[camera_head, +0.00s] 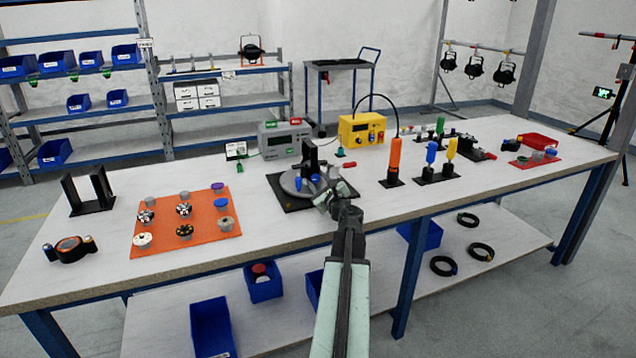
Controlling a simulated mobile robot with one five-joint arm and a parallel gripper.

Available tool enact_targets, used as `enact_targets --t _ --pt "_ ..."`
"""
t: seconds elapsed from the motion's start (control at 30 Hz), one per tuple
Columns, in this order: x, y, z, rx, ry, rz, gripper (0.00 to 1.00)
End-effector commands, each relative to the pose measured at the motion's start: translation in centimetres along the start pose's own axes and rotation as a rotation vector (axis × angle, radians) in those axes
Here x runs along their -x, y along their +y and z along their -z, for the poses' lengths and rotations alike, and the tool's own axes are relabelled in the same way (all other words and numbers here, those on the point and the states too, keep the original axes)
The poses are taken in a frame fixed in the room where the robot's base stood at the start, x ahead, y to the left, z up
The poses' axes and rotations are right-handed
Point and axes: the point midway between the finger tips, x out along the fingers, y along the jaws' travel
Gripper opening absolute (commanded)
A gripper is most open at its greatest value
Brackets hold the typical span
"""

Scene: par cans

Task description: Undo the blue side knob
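A grey round fixture (291,187) with an upright black bracket (309,153) stands on a black mat (290,205) at the middle of the bench. Small blue knobs show low on its front and side; one blue knob (316,180) is just up and left of my gripper. A red-tipped handle (348,164) sticks out at the fixture's right. My gripper (327,202) is at the fixture's front right, close to the blue knob. I cannot tell whether it touches the knob. Its fingers are too small and partly hidden to show a gap.
An orange mat (150,217) with several knobs lies to the left. A grey meter (285,138) and yellow box (362,129) stand behind. An orange screwdriver (394,155) and blue and yellow drivers stand right. The bench front between orange mat and fixture is clear.

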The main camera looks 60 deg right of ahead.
Motion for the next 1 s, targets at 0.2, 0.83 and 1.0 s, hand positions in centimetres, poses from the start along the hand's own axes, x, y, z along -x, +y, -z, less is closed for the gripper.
enact_targets --t 0.2,0.83,1.0 --pt "1.2 0.1 0.0 0.000 0.000 0.000 0.37" --pt "7.8 0.1 0.0 0.000 0.000 -0.001 0.40" --pt "7.8 0.0 0.0 -0.041 0.001 0.002 0.50"
